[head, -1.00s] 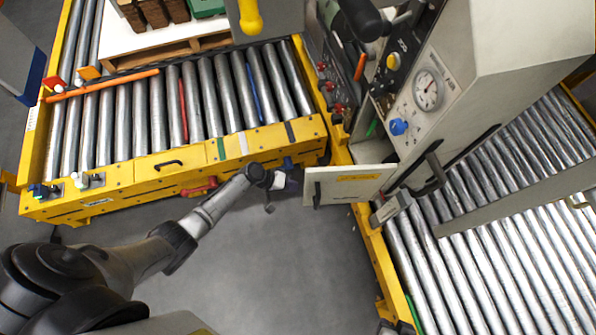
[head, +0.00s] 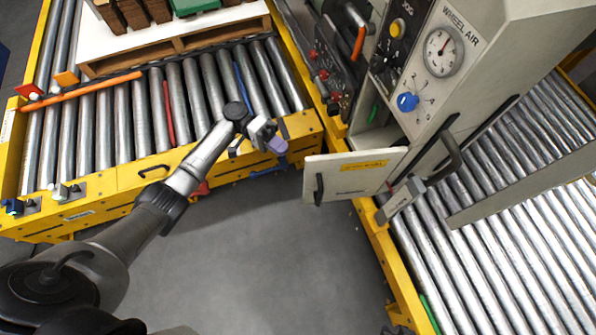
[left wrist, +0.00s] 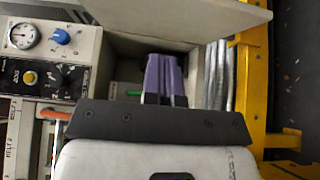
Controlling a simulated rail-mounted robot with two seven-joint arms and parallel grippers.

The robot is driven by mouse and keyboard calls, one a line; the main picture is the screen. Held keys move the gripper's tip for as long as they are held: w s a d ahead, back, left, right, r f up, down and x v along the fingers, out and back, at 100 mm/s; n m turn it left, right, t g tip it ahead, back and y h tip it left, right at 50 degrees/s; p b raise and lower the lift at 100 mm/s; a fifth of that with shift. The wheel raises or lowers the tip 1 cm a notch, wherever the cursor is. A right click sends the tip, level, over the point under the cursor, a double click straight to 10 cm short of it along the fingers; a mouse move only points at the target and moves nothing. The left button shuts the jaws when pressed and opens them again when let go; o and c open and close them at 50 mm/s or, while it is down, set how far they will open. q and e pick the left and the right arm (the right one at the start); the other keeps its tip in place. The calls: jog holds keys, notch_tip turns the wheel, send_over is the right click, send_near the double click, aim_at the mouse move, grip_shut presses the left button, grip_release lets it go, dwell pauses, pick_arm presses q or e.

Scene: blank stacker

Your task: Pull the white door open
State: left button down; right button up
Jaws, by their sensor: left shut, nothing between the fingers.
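The white door (head: 358,174) stands open, swung out to the left from the side of the grey cabinet. It has a yellow label and a black handle (head: 319,188) near its free edge. My left gripper (head: 277,145) is beyond the door's free edge, up and left of it, apart from the handle. Its purple fingers (left wrist: 165,78) are shut and empty. In the left wrist view they point toward the open compartment (left wrist: 127,60), with the pale door panel (left wrist: 180,18) across the top. My right gripper is not in view.
The cabinet carries a gauge (head: 443,52), a blue knob (head: 407,102) and a black pull handle (head: 450,158). A yellow-framed roller conveyor (head: 140,172) lies left, with a pallet (head: 180,48) on it. More rollers (head: 500,230) lie right. The grey floor (head: 270,260) before the door is clear.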

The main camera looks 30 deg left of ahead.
pick_arm(q)
jog(key=s+d+b, duration=0.2)
jog(key=s+d, duration=0.2)
jog(key=d, duration=0.4)
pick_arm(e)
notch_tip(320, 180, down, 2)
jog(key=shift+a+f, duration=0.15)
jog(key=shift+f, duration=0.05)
